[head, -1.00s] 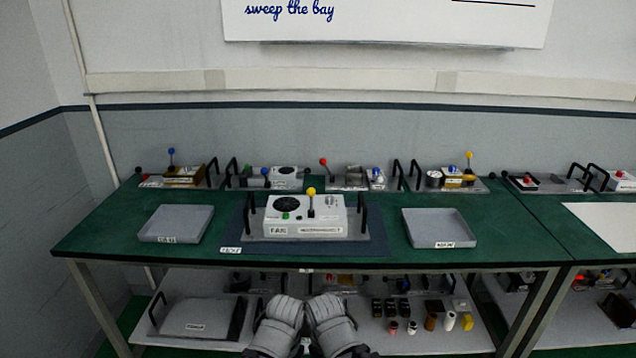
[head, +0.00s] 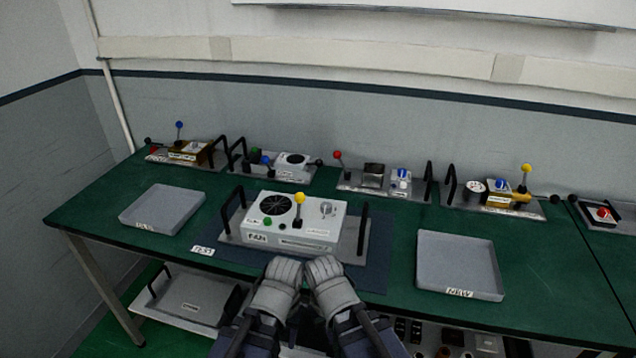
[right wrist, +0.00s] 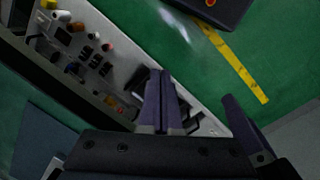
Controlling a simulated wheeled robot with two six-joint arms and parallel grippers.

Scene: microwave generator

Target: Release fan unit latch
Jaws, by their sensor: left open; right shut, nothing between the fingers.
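The fan unit (head: 330,222) is a white box labelled FAN, with a round black grille (head: 275,204), a green button and a grey knob (head: 326,209). A lever with a yellow ball (head: 299,198) stands upright on its top; I cannot tell whether this is the latch. The unit sits on a metal plate with black handles. My left gripper (head: 284,270) is open and empty, in front of the plate. My right gripper (head: 325,270) is beside it, apart from the unit. In the right wrist view its fingers (right wrist: 164,102) are shut together with nothing between them.
The unit stands on a dark mat (head: 375,272) on a green bench. A grey tray (head: 162,208) lies left, another (head: 458,264) labelled NEW right. Several lever units, one with a red ball (head: 337,155), line the back. A lower shelf holds small parts (right wrist: 90,50).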

